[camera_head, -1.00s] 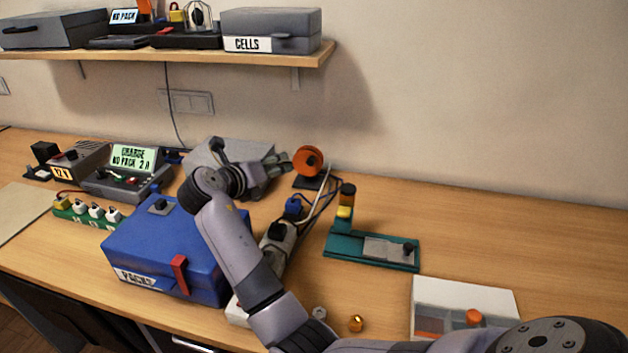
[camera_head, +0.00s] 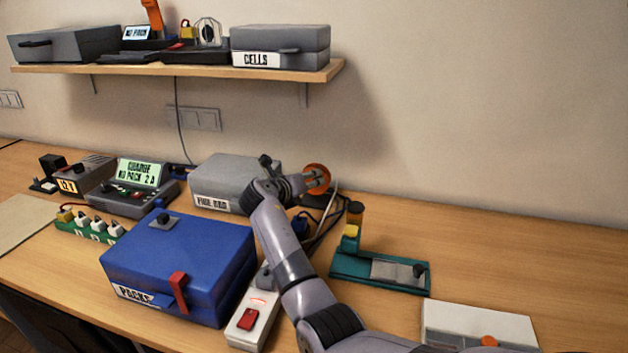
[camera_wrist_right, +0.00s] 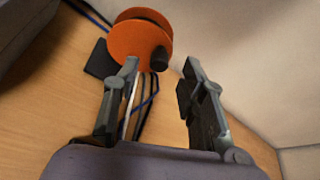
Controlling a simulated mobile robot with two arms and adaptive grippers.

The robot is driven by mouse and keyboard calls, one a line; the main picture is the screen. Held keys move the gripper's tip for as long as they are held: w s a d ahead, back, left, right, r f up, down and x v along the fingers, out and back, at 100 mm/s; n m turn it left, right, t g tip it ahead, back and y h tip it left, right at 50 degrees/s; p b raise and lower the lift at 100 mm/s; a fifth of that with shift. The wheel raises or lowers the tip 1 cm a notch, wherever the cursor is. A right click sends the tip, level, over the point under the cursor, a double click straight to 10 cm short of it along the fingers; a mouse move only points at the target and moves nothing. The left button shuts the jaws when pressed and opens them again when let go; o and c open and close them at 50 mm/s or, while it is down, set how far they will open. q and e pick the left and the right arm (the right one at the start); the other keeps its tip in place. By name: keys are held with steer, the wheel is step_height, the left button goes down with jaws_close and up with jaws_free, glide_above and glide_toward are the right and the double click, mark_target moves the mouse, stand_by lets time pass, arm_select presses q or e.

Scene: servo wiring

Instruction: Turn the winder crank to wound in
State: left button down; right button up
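The winder (camera_head: 317,179) is an orange reel on a dark base at the back of the bench, partly hidden by my right gripper in the head view. In the right wrist view the orange reel (camera_wrist_right: 130,42) stands just beyond the fingertips. Its dark crank knob (camera_wrist_right: 159,58) sits between the two finger lines, nearer the left finger. My right gripper (camera_wrist_right: 160,72) is open, with its fingers apart on either side of the knob; it also shows in the head view (camera_head: 316,182). I cannot tell whether a finger touches the reel. My left gripper is not in view.
A grey case (camera_head: 225,172) stands left of the winder, and a blue box (camera_head: 180,255) nearer the front. Cables run beside a power strip (camera_head: 252,320). A teal fixture (camera_head: 345,265) stands right of the arm. The bench at the back right is clear.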

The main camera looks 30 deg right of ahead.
mark_target(315, 179)
steer(key=shift+x, duration=1.9)
steer(key=shift+c, duration=0.4)
jaws_close()
